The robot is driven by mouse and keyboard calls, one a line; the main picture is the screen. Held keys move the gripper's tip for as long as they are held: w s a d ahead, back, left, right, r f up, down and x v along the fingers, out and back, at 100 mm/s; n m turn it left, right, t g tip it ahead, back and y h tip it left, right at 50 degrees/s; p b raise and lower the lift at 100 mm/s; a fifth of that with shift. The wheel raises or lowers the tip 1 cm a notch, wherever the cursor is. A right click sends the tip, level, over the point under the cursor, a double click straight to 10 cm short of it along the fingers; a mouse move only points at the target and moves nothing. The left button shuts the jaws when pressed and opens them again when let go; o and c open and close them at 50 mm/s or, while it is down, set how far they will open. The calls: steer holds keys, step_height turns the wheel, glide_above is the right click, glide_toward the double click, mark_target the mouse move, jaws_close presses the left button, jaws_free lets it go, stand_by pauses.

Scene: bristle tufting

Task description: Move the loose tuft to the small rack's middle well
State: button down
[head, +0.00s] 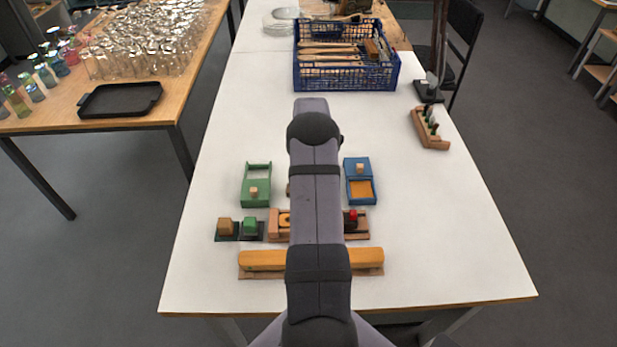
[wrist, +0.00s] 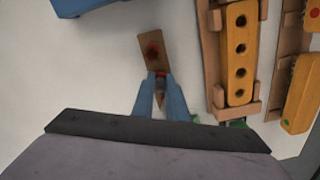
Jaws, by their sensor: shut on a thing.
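My gripper (wrist: 161,82) shows in the wrist view with its two blue fingers shut on a thin tuft (wrist: 160,96), dark with a red part at the fingertips. A small brown wooden block (wrist: 145,42) with a dark red spot lies just beyond the fingertips; it may be the small rack. I cannot tell its wells apart or whether the tuft touches it. In the head view my arm hides the gripper and the tuft. A small red-topped dark thing (head: 353,215) shows just right of the arm.
An orange block with holes (wrist: 240,45) sits in a wooden fixture right of the fingers. A long orange bar (head: 262,259) lies in front. A green box (head: 256,200) and blue box (head: 358,165) stand behind. A wooden rack with several pegs (head: 433,142) stands at right. The right front table is clear.

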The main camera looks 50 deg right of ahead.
steer(key=shift+f+b, duration=0.3)
steer(key=shift+f, duration=0.1)
stand_by(0.5)
steer(key=c, duration=1.7)
jaws_free()
steer(key=shift+o, duration=0.7)
steer(key=shift+o, duration=1.4)
steer(key=shift+r, duration=0.2)
steer(key=shift+r+p, duration=2.25)
steer(key=shift+r, duration=1.1)
